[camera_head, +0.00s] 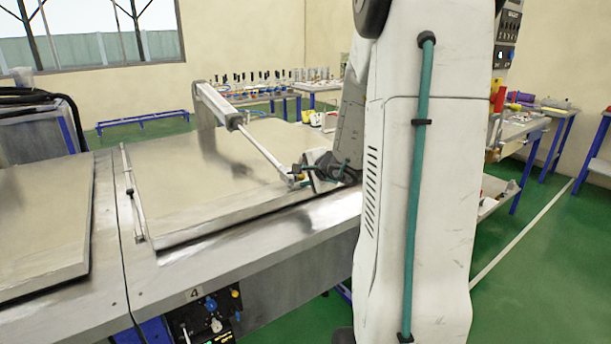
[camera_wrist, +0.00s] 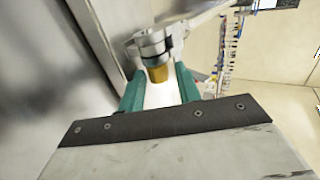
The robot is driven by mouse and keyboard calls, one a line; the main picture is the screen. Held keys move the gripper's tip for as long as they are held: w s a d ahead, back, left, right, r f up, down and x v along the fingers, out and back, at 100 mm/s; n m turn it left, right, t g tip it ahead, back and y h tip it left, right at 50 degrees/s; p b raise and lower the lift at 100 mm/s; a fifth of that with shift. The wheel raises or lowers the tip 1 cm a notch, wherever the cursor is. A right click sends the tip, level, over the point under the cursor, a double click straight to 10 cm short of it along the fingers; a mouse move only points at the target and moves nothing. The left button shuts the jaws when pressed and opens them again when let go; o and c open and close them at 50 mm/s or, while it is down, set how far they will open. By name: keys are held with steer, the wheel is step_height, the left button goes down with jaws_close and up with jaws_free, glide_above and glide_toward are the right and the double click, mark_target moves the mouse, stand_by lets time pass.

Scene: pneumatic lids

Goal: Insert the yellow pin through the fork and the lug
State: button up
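The yellow pin (camera_wrist: 157,73) shows in the wrist view as a short golden cylinder between the tips of my gripper (camera_wrist: 160,71). Its far end is against or just below the grey metal fork (camera_wrist: 150,42). I cannot tell how far it passes through. My gripper's two teal fingers stand apart on either side of the pin; whether they touch it is unclear. In the head view the cylinder rod (camera_head: 262,149) slopes down from a raised white arm to the joint beside my gripper (camera_head: 303,177). The lug is not clearly distinguishable, and my arm hides part of this area.
A large lid panel (camera_head: 215,185) lies on the metal bench (camera_head: 270,247), with a second panel (camera_head: 45,220) on the left. A white rod (camera_head: 132,190) lies along the lid's left edge. Crowded tables (camera_head: 262,92) stand behind. Green floor is open at the right.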

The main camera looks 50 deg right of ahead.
steer(key=shift+o, duration=0.7)
steer(key=shift+s+f, duration=0.1)
steer(key=shift+s, duration=0.05)
steer(key=v, duration=0.7)
steer(key=shift+s+r, duration=0.15)
steer(key=shift+r, duration=0.2)
